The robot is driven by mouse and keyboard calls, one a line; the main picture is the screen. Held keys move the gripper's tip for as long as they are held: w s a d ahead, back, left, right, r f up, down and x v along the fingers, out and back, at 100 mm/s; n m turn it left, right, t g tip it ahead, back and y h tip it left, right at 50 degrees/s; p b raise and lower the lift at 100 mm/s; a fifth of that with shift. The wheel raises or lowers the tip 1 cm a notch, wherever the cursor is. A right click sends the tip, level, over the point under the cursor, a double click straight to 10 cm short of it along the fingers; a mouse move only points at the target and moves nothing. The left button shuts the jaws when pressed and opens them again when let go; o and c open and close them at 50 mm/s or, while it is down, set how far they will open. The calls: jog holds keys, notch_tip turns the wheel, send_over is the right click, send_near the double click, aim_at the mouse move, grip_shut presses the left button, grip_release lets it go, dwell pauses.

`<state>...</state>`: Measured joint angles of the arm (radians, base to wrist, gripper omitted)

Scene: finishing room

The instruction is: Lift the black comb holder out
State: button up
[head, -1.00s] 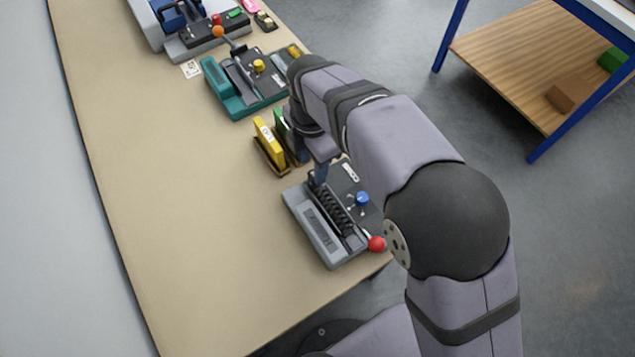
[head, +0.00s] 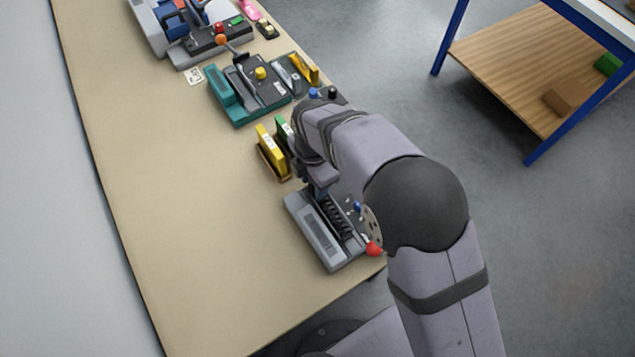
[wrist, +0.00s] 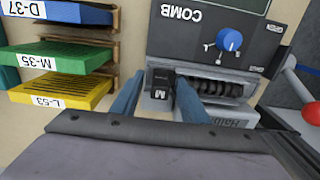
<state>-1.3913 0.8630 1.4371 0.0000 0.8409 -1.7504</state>
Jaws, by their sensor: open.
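The grey binding machine marked COMB (wrist: 195,30) stands at the table's near right edge; it also shows in the head view (head: 318,238). A black ribbed comb (wrist: 222,88) lies in its slot, and a small black block marked M (wrist: 160,84) sits at the slot's end. I take block and comb to be the black comb holder. My gripper (wrist: 157,92) is open, with one blue-grey finger on each side of the block. I cannot tell whether the fingers touch it. In the head view my gripper (head: 318,191) is over the slot's far end, its tips partly hidden.
A rack of labelled cases, yellow (wrist: 62,92), green (wrist: 60,57) and blue (wrist: 55,12), stands close beside the gripper. The machine has a blue knob (wrist: 230,40) and a red lever ball (wrist: 312,112). A teal machine (head: 222,95) stands farther along; the left tabletop is clear.

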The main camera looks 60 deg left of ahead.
grip_shut()
jog(key=shift+r, duration=0.15)
